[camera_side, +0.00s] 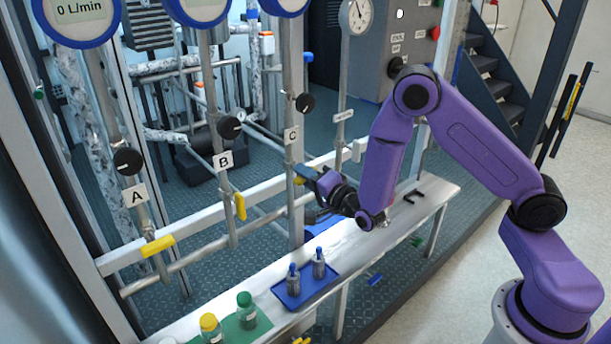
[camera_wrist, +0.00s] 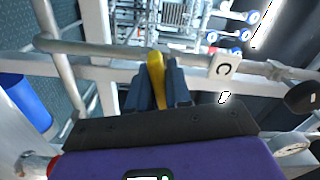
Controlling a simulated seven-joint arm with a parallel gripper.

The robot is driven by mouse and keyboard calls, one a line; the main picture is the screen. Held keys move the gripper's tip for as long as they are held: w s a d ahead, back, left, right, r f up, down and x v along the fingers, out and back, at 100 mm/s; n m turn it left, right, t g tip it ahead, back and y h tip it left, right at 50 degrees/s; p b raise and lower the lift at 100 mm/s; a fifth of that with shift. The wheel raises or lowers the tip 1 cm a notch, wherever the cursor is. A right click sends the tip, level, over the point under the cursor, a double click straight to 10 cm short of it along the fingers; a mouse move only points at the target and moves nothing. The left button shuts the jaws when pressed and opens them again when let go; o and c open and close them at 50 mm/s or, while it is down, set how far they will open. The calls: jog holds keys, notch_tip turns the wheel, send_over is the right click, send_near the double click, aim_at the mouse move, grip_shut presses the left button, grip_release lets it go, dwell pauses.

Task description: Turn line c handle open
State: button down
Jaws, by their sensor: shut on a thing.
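The line C handle is a small yellow lever (camera_side: 299,181) on the vertical pipe below the C label (camera_side: 292,136). In the wrist view the yellow lever (camera_wrist: 155,68) lies between my two dark fingers, crosswise to the pipe in the picture. My gripper (camera_side: 308,176) reaches in from the right and is shut on this lever (camera_wrist: 157,88). The fingers hide part of the lever in both views. The C label also shows in the wrist view (camera_wrist: 223,68), right of the fingers.
Line A's yellow handle (camera_side: 158,246) lies across its pipe; line B's (camera_side: 240,206) lies along its pipe. Black knobs (camera_side: 305,103) sit above. Below, a bench (camera_side: 385,236) bears a blue tray (camera_side: 322,286) with two bottles and a green mat (camera_side: 262,323) with capped bottles.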

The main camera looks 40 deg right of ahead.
jog(key=n, duration=1.1)
jog(key=shift+n, duration=1.7)
jog(key=c, duration=1.1)
grip_release()
jog(key=shift+c, duration=0.2)
